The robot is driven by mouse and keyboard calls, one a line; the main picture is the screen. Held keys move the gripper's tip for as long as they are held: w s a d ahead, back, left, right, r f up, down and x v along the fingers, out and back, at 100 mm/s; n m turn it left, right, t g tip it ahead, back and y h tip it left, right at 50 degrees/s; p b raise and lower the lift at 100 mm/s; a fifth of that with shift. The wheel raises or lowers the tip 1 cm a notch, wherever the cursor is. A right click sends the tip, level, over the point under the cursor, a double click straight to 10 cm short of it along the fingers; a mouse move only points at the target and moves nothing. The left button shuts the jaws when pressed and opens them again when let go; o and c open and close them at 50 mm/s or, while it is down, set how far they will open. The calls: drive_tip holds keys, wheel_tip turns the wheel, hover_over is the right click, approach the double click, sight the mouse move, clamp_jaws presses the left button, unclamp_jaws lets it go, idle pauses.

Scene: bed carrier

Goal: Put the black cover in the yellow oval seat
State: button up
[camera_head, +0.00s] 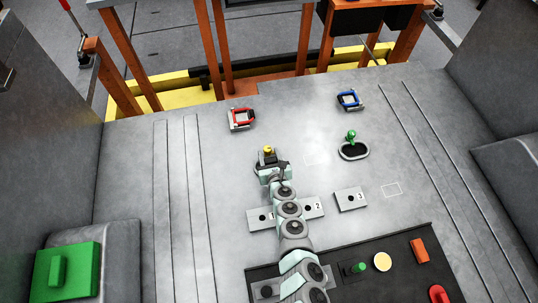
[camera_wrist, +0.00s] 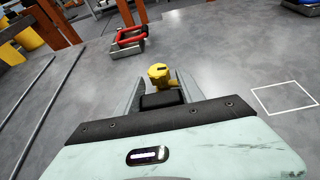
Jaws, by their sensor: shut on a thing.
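My gripper (camera_head: 267,157) is shut on a small yellow knob-like piece (camera_head: 267,149), held up over the grey floor left of centre. In the wrist view the yellow piece (camera_wrist: 160,75) stands upright between the fingers, with a small dark mark on top. What lies under it is hidden by the gripper, so I cannot tell whether a black cover is attached. A black oval (camera_head: 358,154) with a pale rim lies on the floor to the right, with a green peg standing in it. I cannot make out a yellow oval seat in either view.
A red frame (camera_head: 241,119) and a blue frame (camera_head: 349,99) lie farther back. Grey holed plates (camera_head: 350,199) lie near my arm. A black panel (camera_head: 345,270) carries a yellow disc (camera_head: 382,262) and other parts. A green block (camera_head: 66,272) is at left. Outlined floor squares are clear.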

drive_tip(key=shift+f+b, duration=0.3)
drive_tip(key=shift+b, duration=0.05)
drive_tip(key=shift+r, duration=0.35)
idle(1.1)
drive_tip(key=shift+f, duration=0.3)
drive_tip(key=shift+r, duration=0.2)
idle(0.6)
idle(0.4)
drive_tip(key=shift+d+f+b, duration=0.1)
drive_tip(key=shift+f+b, duration=0.15)
drive_tip(key=shift+b, duration=0.3)
idle(0.4)
drive_tip(key=shift+s+r, duration=0.1)
drive_tip(key=shift+r, duration=0.15)
drive_tip(key=shift+r+p, duration=2.5)
